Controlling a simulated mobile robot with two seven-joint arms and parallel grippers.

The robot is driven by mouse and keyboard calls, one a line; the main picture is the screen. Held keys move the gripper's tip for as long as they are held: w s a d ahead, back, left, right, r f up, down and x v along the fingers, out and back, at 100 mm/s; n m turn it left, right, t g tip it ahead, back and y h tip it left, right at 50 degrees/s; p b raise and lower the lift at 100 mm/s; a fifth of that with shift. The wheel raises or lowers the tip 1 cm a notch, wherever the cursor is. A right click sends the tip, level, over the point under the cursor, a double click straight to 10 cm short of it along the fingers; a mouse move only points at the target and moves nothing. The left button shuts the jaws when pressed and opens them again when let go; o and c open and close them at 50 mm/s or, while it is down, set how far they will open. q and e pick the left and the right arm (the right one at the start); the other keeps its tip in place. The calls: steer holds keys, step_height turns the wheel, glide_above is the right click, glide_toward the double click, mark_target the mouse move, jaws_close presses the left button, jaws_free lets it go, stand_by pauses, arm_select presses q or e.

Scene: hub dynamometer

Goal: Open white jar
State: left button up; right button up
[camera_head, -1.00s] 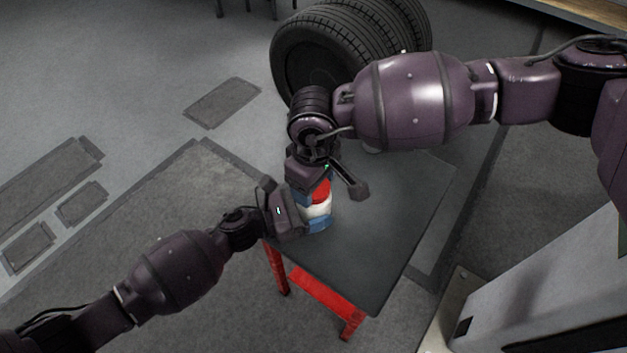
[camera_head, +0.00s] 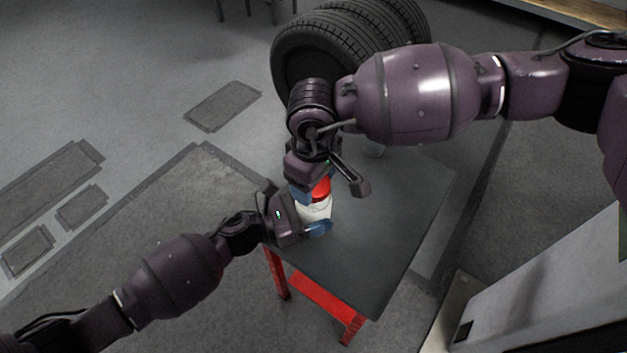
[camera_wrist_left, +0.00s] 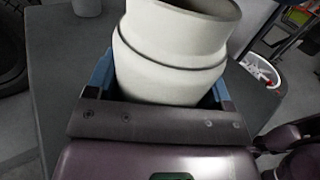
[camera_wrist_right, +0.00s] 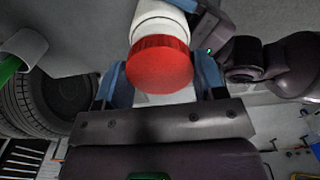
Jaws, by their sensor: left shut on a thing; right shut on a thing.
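The white jar (camera_head: 315,209) stands upright near the left edge of the dark tabletop. My left gripper (camera_head: 306,226) is shut around its body; the blue fingers flank the jar (camera_wrist_left: 170,55) in the left wrist view. Its grey open mouth shows at the top there, with no lid on the visible rim. The red lid (camera_head: 321,188) is directly above the jar in the head view. My right gripper (camera_wrist_right: 160,80) is shut on the red lid (camera_wrist_right: 160,68), coming from above. Any gap between lid and jar is hard to judge.
The table (camera_head: 385,235) has a dark top and red legs; its right part is clear. A white cup (camera_wrist_right: 25,47) with something green in it stands at the back. Black tyres (camera_head: 330,45) are behind the table. A pale cabinet (camera_head: 540,285) is at the right.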

steer(key=shift+r, duration=0.2)
steer(key=shift+r, duration=1.9)
arm_select(q)
steer(key=o, duration=1.7)
